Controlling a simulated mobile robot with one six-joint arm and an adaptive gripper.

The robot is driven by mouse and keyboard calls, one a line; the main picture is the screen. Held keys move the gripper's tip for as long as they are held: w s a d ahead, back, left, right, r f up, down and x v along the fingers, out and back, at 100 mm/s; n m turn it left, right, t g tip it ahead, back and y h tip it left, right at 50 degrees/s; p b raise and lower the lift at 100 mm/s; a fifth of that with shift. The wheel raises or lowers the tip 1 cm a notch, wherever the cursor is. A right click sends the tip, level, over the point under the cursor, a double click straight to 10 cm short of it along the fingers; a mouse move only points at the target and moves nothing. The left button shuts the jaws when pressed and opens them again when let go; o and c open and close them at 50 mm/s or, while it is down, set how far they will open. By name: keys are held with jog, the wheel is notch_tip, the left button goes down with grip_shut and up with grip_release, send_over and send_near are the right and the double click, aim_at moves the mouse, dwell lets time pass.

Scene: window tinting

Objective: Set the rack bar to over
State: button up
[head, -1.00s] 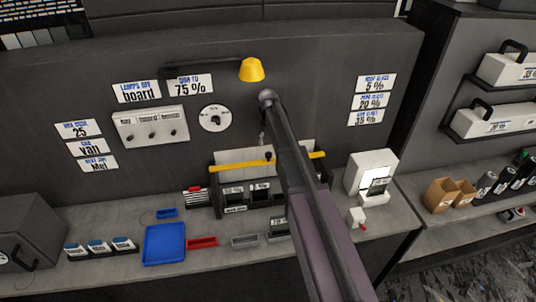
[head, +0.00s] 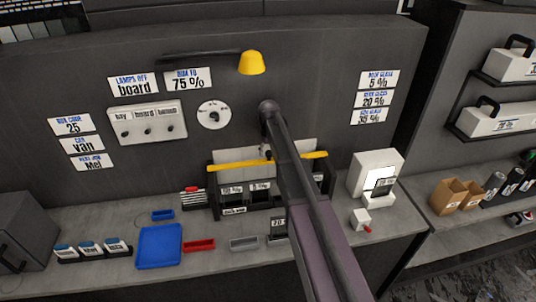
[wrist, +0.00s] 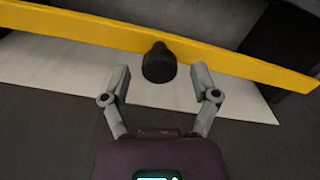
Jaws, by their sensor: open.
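The rack bar is a yellow bar (head: 236,163) lying across the front of a dark rack (head: 217,186) in the head view. In the wrist view the yellow bar (wrist: 90,32) crosses the picture, with a black knob (wrist: 158,62) at its middle. My gripper (wrist: 162,78) is open, with its two fingertips on either side of the knob. In the head view my arm hides part of the rack and bar, and most of my gripper.
A blue tray (head: 160,246), a red tray (head: 199,245) and a grey tray (head: 243,243) lie on the bench left of my arm. A white device (head: 375,172) stands to the right. A yellow lamp (head: 252,64) hangs from the wall above.

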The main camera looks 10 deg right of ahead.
dwell(0.3)
grip_shut()
jog(key=s, duration=0.9)
jog(key=shift+f, duration=0.1)
grip_release()
jog(key=shift+s, duration=0.1)
